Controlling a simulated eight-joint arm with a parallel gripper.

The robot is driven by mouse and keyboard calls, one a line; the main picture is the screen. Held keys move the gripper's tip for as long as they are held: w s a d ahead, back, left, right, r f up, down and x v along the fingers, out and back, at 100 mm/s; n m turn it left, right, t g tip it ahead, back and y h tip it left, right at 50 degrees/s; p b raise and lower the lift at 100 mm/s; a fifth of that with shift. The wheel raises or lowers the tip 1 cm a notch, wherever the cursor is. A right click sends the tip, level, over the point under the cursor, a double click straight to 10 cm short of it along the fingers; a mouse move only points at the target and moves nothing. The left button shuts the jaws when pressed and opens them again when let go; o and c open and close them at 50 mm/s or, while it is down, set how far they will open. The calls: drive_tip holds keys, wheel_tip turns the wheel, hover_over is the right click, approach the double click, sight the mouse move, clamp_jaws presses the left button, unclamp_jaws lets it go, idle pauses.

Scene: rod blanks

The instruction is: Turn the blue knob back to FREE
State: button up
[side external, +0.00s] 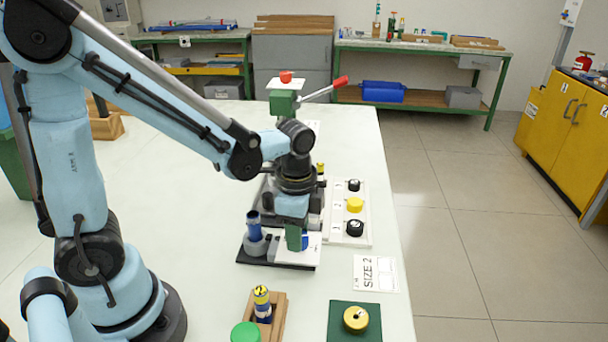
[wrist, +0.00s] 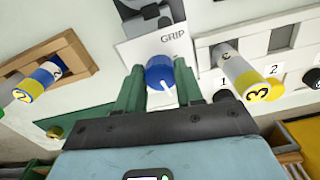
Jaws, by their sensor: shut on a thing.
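The blue knob (wrist: 160,75) sits on a white plate (wrist: 128,52) marked GRIP. It has a white pointer line, which points down and slightly right in the wrist view. No FREE mark is readable; my gripper may hide it. My gripper (wrist: 160,78) has its two green fingers on either side of the knob, shut on it. In the side external view, my gripper (side external: 297,243) points down at the front of the black-based fixture (side external: 262,257). Only a sliver of the blue knob (side external: 305,240) shows there beside the fingers.
A dark blue rod (side external: 254,226) stands left of my gripper. A white panel (side external: 362,225) with black and yellow round pieces lies right. Nearer are a wooden holder (side external: 278,316) with a banded rod and a green mat (side external: 340,333). A red-tipped lever (side external: 338,82) stands behind.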

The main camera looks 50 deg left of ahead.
drive_tip(key=shift+m, duration=0.6)
drive_tip(key=o, duration=1)
drive_tip(key=shift+o, duration=0.2)
wheel_tip(320, 180, up, 12)
idle(0.4)
drive_tip(key=f+n+t, duration=0.1)
drive_tip(key=n+t, duration=0.1)
drive_tip(key=n, duration=0.2)
drive_tip(key=s+a+n+t, duration=0.1)
drive_tip(key=n+t, duration=0.1)
drive_tip(key=n, duration=0.1)
drive_tip(key=s+a+f+n+t, duration=0.1)
drive_tip(key=n+t, duration=0.2)
drive_tip(key=n, duration=0.1)
drive_tip(key=shift+a+f+n, duration=0.25)
drive_tip(key=shift+f+n, duration=0.05)
